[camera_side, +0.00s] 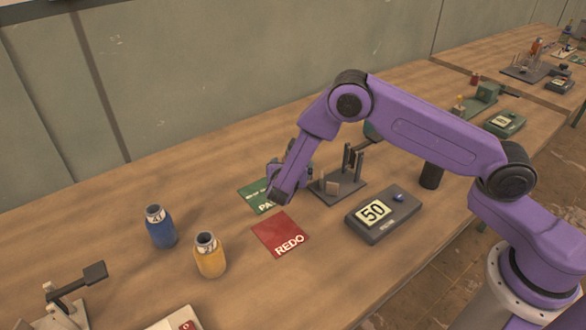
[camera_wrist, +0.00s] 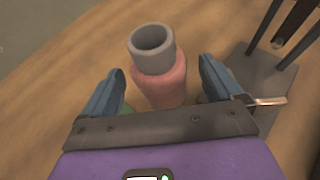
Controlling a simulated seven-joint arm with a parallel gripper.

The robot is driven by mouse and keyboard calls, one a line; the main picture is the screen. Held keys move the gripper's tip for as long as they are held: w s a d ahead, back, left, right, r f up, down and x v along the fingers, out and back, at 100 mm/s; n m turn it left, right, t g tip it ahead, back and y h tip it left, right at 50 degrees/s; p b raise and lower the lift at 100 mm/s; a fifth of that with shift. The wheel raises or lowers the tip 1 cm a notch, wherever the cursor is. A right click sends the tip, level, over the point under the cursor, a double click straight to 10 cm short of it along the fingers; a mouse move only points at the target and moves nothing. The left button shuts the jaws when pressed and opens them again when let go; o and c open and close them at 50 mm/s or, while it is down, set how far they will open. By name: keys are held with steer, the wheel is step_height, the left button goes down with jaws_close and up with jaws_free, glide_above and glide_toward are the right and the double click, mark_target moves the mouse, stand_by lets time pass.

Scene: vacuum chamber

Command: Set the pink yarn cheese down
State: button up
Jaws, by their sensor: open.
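The pink yarn cheese (camera_wrist: 160,88) stands upright in the wrist view, a pink body with a grey tube end on top. My gripper (camera_wrist: 160,72) is open, with one blue finger on each side of the yarn and visible gaps between. In the side view my gripper (camera_side: 277,187) is low over the green PASS mat (camera_side: 251,196), and the yarn is hidden behind it. A bit of green shows under the left finger in the wrist view. The red REDO mat (camera_side: 280,231) lies bare in front.
A blue yarn cheese (camera_side: 161,231) and a yellow one (camera_side: 210,260) stand to the left. A grey fixture with posts (camera_side: 338,190) stands close on the right of my gripper. A scale reading 50 (camera_side: 383,219) sits farther right. A metal lever device (camera_side: 68,300) is at lower left.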

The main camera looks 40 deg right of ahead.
steer(key=x, duration=0.4)
steer(key=shift+c, duration=0.2)
steer(key=shift+r, duration=0.1)
steer(key=c, duration=1.2)
